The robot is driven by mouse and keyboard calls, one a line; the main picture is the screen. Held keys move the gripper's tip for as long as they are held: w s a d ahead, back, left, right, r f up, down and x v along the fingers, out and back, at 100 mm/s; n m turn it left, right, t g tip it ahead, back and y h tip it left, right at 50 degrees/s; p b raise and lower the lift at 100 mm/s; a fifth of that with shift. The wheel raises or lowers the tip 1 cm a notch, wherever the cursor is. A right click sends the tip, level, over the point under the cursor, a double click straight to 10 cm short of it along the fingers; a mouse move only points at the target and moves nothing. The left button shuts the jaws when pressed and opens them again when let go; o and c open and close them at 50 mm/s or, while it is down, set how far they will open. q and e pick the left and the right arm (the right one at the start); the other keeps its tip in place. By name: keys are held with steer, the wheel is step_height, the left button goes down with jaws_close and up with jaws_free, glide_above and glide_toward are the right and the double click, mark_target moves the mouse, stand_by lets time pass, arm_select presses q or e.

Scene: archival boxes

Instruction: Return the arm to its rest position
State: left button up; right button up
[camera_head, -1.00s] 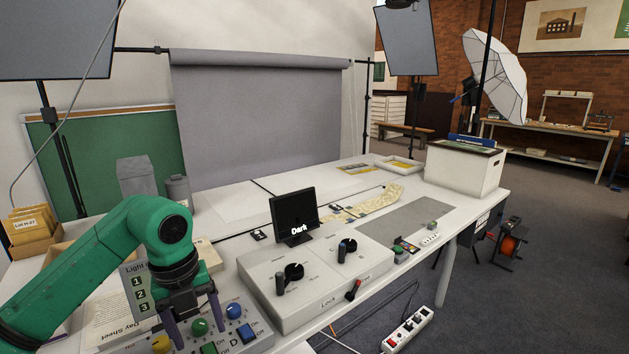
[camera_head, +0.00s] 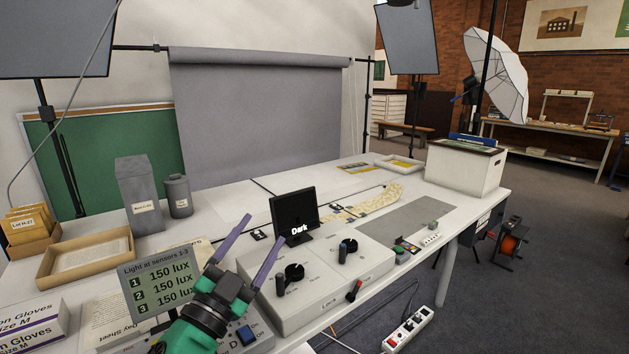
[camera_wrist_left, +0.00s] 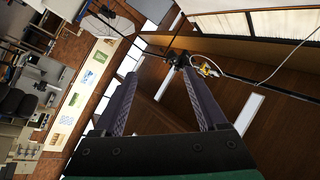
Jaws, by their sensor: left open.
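My left gripper (camera_head: 249,251) shows at the lower middle-left of the head view, its two purple fingers spread apart and pointing up. It is empty, above the front of the table near the control box. In the left wrist view my left gripper (camera_wrist_left: 160,102) also shows open, with nothing between its fingers and the ceiling and walls of the room behind it. My right gripper is not in view.
A display (camera_head: 158,282) reading 150 lux on three lines stands left of the gripper. The control box (camera_head: 315,299) with knobs and a dark monitor (camera_head: 293,213) are close on the right. Glove boxes (camera_head: 31,326) and an open tray (camera_head: 88,252) lie left.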

arm_select(q)
steer(key=s+a+f+n+g+y, duration=0.25)
steer(key=a+f+n+y, duration=0.3)
steer(key=f, duration=0.45)
steer(key=s+a+f+n+g+y, duration=0.1)
steer(key=a+f+n+g+y, duration=0.35)
steer(key=a+f, duration=0.4)
steer(key=s+f+g+h, duration=0.1)
steer(key=s+f+g, duration=0.9)
steer(key=s+f, duration=0.85)
step_height(320, 180, down, 21)
steer(key=s+g+p, duration=0.1)
steer(key=s, duration=0.1)
steer(key=s+a+f+g+p, duration=0.1)
steer(key=s+a+f, duration=0.1)
steer(key=s+f, duration=1.1)
steer(key=s, duration=0.3)
steer(key=shift+s+f, duration=0.2)
steer(key=shift+s, duration=0.15)
